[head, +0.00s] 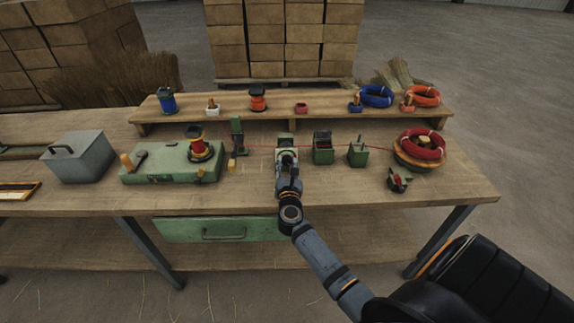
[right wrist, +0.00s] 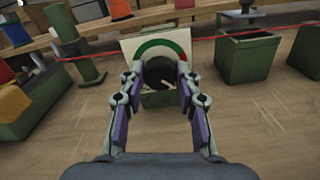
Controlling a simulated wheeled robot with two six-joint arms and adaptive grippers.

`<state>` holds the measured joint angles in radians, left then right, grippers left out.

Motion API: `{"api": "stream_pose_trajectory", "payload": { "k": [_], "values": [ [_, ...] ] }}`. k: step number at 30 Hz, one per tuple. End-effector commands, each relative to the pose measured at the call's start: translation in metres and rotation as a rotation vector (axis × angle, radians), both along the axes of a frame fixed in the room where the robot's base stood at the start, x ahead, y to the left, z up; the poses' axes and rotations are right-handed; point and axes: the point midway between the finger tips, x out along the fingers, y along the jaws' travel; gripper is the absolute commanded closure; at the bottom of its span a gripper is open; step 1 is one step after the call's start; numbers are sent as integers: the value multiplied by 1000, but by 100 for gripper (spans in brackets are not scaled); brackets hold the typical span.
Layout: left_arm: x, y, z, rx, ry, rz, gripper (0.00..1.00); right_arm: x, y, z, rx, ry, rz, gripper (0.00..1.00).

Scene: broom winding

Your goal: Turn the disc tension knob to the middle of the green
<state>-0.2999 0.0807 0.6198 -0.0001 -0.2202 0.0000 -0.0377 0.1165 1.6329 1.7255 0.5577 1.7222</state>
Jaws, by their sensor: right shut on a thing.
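The disc tension unit is a small green block with a pale dial plate (right wrist: 128,46), and it also shows in the head view (head: 281,140). A green arc (right wrist: 160,43) curves over the top of the plate. The dark round tension knob (right wrist: 158,71) sits below the arc. My right gripper (right wrist: 156,82) is shut on the knob, with one finger on each side. Pale marks show near the knob's lower edge; I cannot tell where the knob points. In the head view my right gripper (head: 289,172) hides most of the knob. My left gripper is not in view.
A red cord runs across the bench through the unit to a red coil (head: 422,144) at the right. Green boxes (head: 323,148) stand just right of the unit, a green post (head: 237,136) to the left. A raised shelf (head: 330,107) with spools lies behind.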

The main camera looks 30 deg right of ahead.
Motion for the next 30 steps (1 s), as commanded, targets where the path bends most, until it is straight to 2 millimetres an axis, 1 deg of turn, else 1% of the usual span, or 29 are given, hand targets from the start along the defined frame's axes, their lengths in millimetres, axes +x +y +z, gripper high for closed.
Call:
{"api": "stream_pose_trajectory", "payload": {
  "k": [5,11,17,30],
  "values": [
    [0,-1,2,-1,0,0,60,0,0,0,-11,8,0,98],
    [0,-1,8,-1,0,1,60,0,0,2,-76,48,0,98],
    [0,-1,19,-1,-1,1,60,0,0,3,-205,128,0,98],
    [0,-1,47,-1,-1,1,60,0,1,3,-562,347,0,98]
  ]
}}
